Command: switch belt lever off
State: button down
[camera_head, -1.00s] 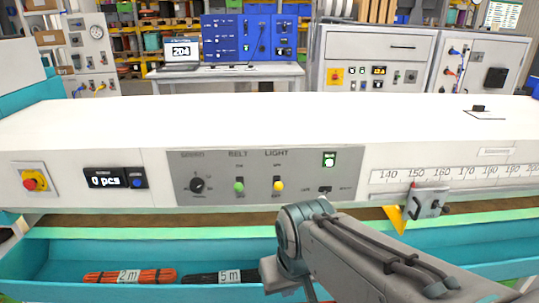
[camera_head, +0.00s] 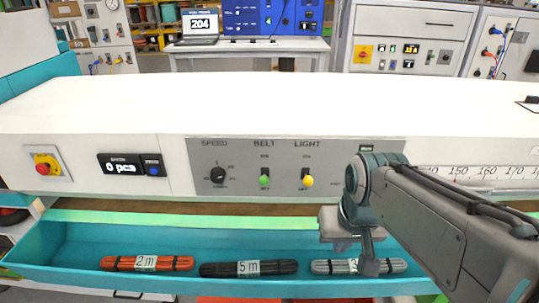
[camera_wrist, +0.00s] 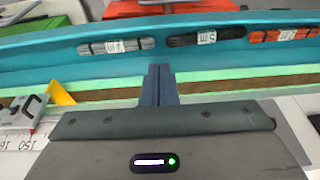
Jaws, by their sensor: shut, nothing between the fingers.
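The belt lever (camera_head: 264,181) has a green knob and sits under the word BELT on the grey control panel (camera_head: 235,158) in the head view. Its knob is at the lower end of its slot, by the lower of two small labels. The light lever (camera_head: 307,181), with a yellow knob, is to its right and also down. My gripper (camera_wrist: 158,70) is shut and empty in the wrist view, with its fingers over the front edge by the teal trough. In the head view my arm covers the panel's right part, and the gripper is to the right of the belt lever, apart from it.
The teal trough (camera_head: 75,238) runs below the panel and holds an orange cable bundle (camera_head: 120,263), a black one (camera_head: 220,269) and a grey one (camera_head: 330,266). A speed knob (camera_head: 218,175) is left of the belt lever. A red stop button (camera_head: 42,169) is farther left.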

jog(key=w+a+r+y+p, duration=0.1)
jog(key=w+a+r, duration=0.3)
jog(key=w+r, duration=0.3)
jog(key=w+a+r+y+p, duration=0.1)
jog(key=w+a+r, duration=0.3)
jog(key=w, duration=0.9)
notch_tip(320, 180, up, 3)
jog(key=shift+w+a+r+p, duration=0.2)
jog(key=shift+w+a+p, duration=0.15)
jog(key=shift+a+p, duration=0.1)
send_near(264, 178)
jog(key=w+d+f, duration=0.2)
jog(key=w+f, duration=0.1)
jog(key=shift+a+f+p, duration=0.4)
jog(key=shift+a+f, duration=0.15)
jog(key=shift+f, duration=0.3)
jog(key=shift+a+f+p, duration=0.4)
jog(key=shift+a+f, duration=0.15)
jog(key=shift+f, duration=0.3)
jog(key=shift+s+a+f+b, duration=0.1)
jog(key=shift+s+f+b, duration=0.05)
jog(key=shift+b, duration=0.25)
